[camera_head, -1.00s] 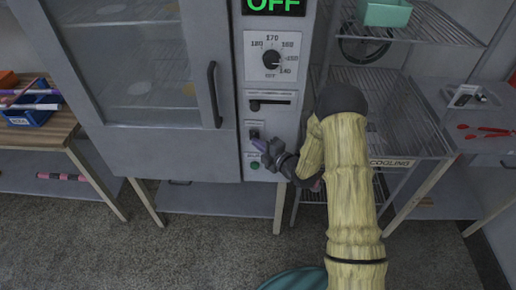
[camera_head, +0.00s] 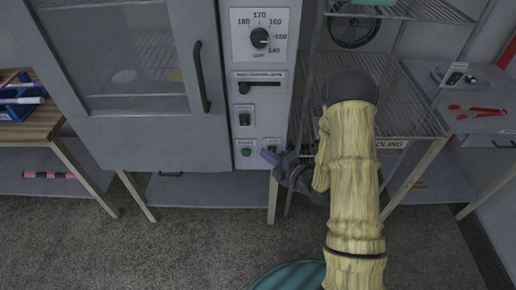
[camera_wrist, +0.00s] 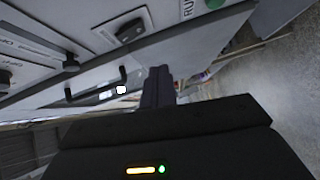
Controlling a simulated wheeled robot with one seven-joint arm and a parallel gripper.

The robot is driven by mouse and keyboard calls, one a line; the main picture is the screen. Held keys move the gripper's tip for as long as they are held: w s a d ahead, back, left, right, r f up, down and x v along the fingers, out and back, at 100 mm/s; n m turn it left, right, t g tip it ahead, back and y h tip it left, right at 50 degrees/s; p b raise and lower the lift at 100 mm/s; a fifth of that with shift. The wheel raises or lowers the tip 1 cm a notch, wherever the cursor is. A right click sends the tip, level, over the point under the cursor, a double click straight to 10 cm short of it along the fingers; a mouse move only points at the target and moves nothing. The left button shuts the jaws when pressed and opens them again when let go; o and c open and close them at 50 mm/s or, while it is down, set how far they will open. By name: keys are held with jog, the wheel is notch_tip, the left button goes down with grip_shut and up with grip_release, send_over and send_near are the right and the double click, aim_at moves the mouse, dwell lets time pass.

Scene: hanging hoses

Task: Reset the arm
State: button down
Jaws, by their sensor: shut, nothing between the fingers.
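My gripper (camera_head: 270,158) is in front of the lower right corner of the grey oven's control panel (camera_head: 279,100). Its fingers are closed together with nothing between them. In the head view it is right of the green button (camera_head: 246,152) and below the dark rocker switch (camera_head: 244,119), apart from both as far as I can tell. In the wrist view the shut fingers (camera_wrist: 158,85) point toward the background, with the panel's rocker switch (camera_wrist: 131,30) and green button (camera_wrist: 214,3) above them. My forearm covers part of the rack.
The oven door (camera_head: 130,60) with its handle (camera_head: 202,78) is closed on the left. A wire rack (camera_head: 400,105) marked COOLING stands behind my arm. A table with red tongs (camera_head: 478,112) is at right, and a wooden bench (camera_head: 30,125) at left. The floor in front is clear.

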jog(key=shift+s+d+f, duration=0.1)
jog(key=shift+s+d, duration=0.35)
jog(key=shift+s, duration=0.1)
jog(key=s+d+r+m+g+h+p, duration=0.2)
jog(key=d+r+m+g+h+p, duration=0.25)
jog(key=d+r+m+h, duration=0.75)
jog(key=s+a+r+m+g+p, duration=0.1)
jog(key=s+r+m+g, duration=0.1)
jog(key=s+m, duration=0.4)
jog(key=s+a+r+m+g+p, duration=0.1)
jog(key=s+r+m+g+p, duration=0.1)
jog(key=s+m, duration=0.5)
jog(key=s+r+g, duration=0.1)
jog(key=s, duration=0.1)
jog(key=shift+s+a+r+m+y, duration=0.2)
jog(key=shift+s+m+y, duration=0.1)
